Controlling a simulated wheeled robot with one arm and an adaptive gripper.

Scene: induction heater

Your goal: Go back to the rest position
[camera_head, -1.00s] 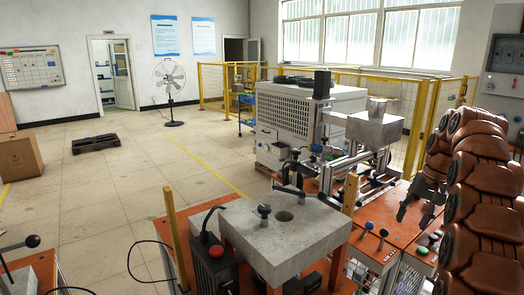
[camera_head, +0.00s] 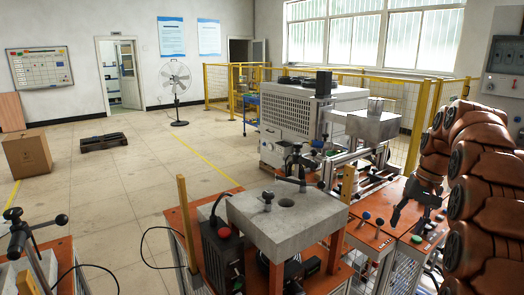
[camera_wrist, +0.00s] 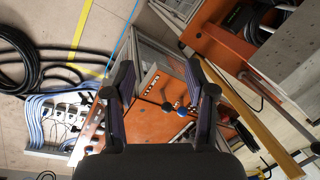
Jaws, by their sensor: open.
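My gripper (camera_head: 412,212) hangs at the right of the head view, at the end of my brown arm, above the orange bench top. In the wrist view my gripper (camera_wrist: 163,92) shows two dark fingers spread well apart, with nothing between them. Beyond the fingers lies the orange panel (camera_wrist: 150,122) with a blue knob (camera_wrist: 167,106) and other small knobs. In the head view a blue knob (camera_head: 366,216) also shows on that bench, left of my gripper. I cannot tell the exact height of my gripper above the bench.
The grey machine (camera_head: 300,125) stands behind. In the wrist view black hoses (camera_wrist: 25,60) lie on the floor. Open floor (camera_head: 110,190) spreads at the left.

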